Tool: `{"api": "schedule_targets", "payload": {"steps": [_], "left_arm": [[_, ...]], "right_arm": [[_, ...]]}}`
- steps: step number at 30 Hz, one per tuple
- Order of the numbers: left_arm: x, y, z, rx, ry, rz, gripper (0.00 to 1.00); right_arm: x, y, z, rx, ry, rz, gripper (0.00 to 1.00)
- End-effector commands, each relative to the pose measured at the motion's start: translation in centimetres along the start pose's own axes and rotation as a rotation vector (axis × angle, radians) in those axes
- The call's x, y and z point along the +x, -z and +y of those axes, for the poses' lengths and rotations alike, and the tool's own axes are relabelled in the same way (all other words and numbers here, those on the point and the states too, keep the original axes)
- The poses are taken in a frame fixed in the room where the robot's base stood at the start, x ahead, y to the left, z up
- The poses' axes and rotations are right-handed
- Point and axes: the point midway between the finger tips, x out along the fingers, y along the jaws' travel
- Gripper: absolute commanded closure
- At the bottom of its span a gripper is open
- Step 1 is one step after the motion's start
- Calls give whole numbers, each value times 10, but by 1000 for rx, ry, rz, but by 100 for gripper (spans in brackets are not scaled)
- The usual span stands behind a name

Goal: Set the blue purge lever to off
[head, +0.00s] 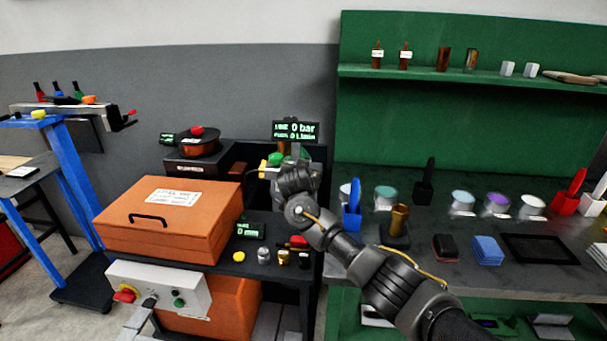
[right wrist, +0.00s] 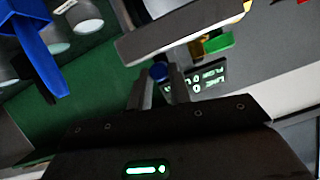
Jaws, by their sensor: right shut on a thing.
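The blue purge lever (right wrist: 158,71) shows as a small blue round end in the right wrist view, between the fingertips of my right gripper (right wrist: 160,88). The gripper is shut on it. In the head view my right gripper (head: 296,180) covers the lever, so its angle cannot be told there. A green knob (head: 276,158) and a yellow part (head: 263,165) show just beyond the gripper. The line display (head: 296,131) above reads 0 bar and 0 L/min.
An orange box (head: 170,215) with a handle stands left of my right arm. A green shelf unit (head: 460,110) rises at the right. Its dark bench holds several tins, a brass cup (head: 399,218), a blue holder (head: 351,212) and blue pads (head: 486,250).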

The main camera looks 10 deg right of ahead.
Motion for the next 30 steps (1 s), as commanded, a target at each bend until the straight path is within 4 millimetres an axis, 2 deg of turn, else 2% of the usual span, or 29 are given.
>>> {"api": "schedule_targets", "payload": {"steps": [8, 9, 14, 24, 30], "left_arm": [[0, -4, 1, 0, -1, -6, 100], [0, -4, 1, 0, -1, -6, 100], [0, -5, 1, 0, -1, -7, 100], [0, -5, 1, 0, -1, -8, 100], [6, -6, 1, 0, -1, -8, 100]], "right_arm": [[0, 0, 0, 2, 0, -1, 100], [0, 0, -1, 2, 0, -1, 79], [0, 0, -1, 1, 0, -1, 59], [-2, 0, -1, 1, 1, 1, 59], [-26, -1, -1, 1, 5, 3, 59]]}}
